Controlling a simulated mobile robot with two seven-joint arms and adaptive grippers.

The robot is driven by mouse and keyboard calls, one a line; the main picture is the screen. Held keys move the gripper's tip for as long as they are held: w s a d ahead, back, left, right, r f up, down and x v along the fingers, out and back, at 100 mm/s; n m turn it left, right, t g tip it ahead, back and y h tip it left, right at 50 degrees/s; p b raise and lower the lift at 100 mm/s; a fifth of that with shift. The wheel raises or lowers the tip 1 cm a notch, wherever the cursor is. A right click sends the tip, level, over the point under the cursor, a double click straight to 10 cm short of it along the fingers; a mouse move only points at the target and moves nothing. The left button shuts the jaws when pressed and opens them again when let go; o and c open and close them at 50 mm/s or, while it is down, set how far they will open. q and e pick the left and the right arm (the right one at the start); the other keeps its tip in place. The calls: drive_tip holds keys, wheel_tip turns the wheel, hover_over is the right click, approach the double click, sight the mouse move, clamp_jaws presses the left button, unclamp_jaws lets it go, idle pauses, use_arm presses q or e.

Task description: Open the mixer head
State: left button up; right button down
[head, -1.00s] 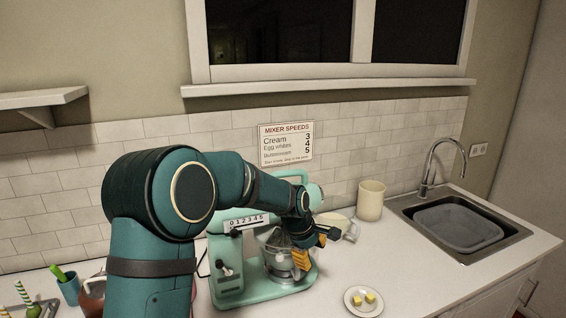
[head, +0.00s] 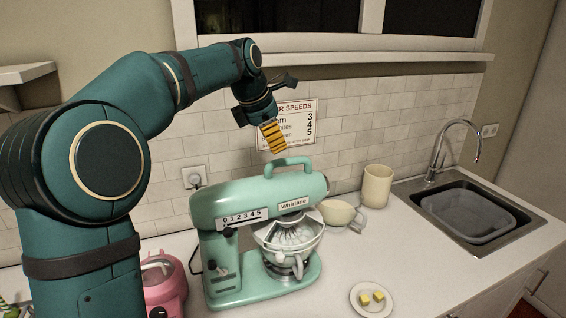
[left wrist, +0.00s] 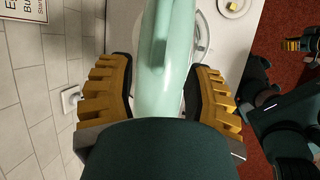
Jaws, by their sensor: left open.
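The mint-green stand mixer (head: 222,262) stands on the counter with its head (head: 245,200) down over the glass bowl (head: 285,262). A loop handle (head: 288,163) rises from the top of the head. My left gripper (head: 273,140) is raised above the handle, pointing down, clear of it and empty. In the left wrist view its ribbed yellow fingers (left wrist: 160,88) are spread wide, with the mixer head (left wrist: 160,60) seen between and beyond them. My right gripper (left wrist: 300,44) seems to show at that view's right edge, over the red floor; its jaw is too small to read.
A small plate (head: 368,308) with yellow cubes lies right of the mixer. A cream canister (head: 377,186) and a pale cup (head: 338,213) stand behind it. A sink (head: 468,212) is at right. A pink appliance (head: 165,288) stands left. The speeds sign (head: 298,122) hangs behind.

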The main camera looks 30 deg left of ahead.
sight(283, 160)
use_arm(q)
drive_tip(key=x, duration=0.8)
drive_tip(key=shift+b, duration=0.4)
clamp_jaws()
